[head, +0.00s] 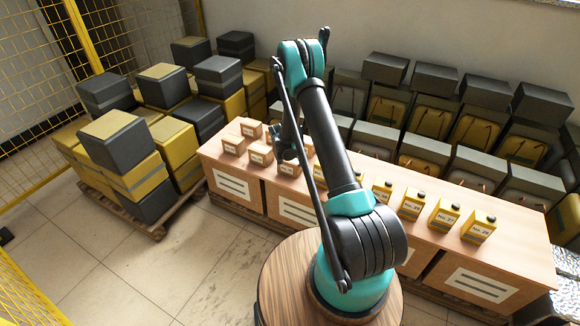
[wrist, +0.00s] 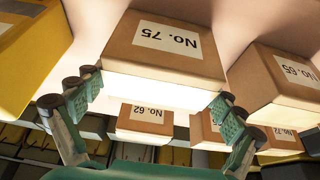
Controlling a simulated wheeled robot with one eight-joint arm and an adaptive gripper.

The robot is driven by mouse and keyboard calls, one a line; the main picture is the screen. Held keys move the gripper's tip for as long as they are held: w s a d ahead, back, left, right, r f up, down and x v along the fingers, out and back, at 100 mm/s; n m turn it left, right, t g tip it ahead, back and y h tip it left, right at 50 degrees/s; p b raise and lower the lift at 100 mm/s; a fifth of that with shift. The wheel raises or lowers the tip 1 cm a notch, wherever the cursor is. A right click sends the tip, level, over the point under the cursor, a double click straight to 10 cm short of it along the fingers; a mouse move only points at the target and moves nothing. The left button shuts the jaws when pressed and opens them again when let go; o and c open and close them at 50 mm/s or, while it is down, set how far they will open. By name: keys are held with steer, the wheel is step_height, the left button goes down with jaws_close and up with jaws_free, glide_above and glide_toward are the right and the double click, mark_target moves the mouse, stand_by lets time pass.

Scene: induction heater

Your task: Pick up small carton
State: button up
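Several small brown cartons with white labels stand at the left end of the long wooden table, among them a front carton (head: 260,154) in the head view. My gripper (head: 286,148) is low over this group, partly hidden by my arm. In the wrist view, a carton labelled No. 75 (wrist: 165,48) is close ahead, its label upside down. My gripper (wrist: 158,95) is open, its green-padded fingers spread to about the carton's width, near its two sides. I cannot tell whether the pads touch it.
Carton No. 65 (wrist: 285,75) is close to the right; carton No. 62 (wrist: 145,122) and others are beyond. Yellow numbered canisters (head: 444,214) line the table's right part. Stacked dark and yellow boxes (head: 120,140) stand left. Open floor (head: 110,270) lies at front left.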

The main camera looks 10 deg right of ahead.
steer(key=c, duration=0.5)
steer(key=shift+r, duration=0.1)
steer(key=shift+c, duration=0.2)
